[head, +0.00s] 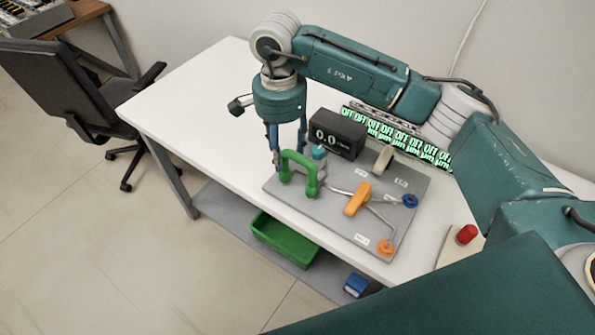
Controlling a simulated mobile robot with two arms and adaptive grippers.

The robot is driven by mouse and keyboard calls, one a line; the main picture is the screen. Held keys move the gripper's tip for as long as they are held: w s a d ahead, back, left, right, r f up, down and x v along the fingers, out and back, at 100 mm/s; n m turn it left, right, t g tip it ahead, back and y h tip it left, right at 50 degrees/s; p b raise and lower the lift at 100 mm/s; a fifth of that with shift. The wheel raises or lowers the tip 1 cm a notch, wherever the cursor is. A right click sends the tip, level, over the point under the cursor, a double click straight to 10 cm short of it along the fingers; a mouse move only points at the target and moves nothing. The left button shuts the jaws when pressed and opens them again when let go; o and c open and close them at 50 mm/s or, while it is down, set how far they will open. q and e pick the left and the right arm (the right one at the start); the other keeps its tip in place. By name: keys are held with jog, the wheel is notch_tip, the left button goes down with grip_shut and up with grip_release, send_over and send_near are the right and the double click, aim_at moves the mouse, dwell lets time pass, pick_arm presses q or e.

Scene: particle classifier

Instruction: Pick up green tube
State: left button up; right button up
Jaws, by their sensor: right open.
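The green tube (300,160) is a thick arch, like an upside-down U. It stands upright on the left part of a grey board (325,217) on the white table. My right gripper (288,156) comes down from above, with its blue fingers open. Its fingertips are at the top of the arch, close to its left side. I cannot tell whether they touch it or sit on either side of it. A grey part with a teal top (318,153) stands just behind the tube and is partly hidden by it. My left gripper is not in view.
The board also bears an orange handle (357,199), a blue knob (410,201) and an orange ring (386,247). A black display (338,134) reads 0.0. A red button (466,234) is at the right. A green bin (284,239) is below. The table's left part is clear.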

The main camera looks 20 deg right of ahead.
aim_at(284, 168)
notch_tip(284, 168, down, 2)
jog(key=shift+w, duration=0.1)
jog(key=shift+f+p, duration=0.75)
jog(key=shift+f, duration=2.05)
grip_shut()
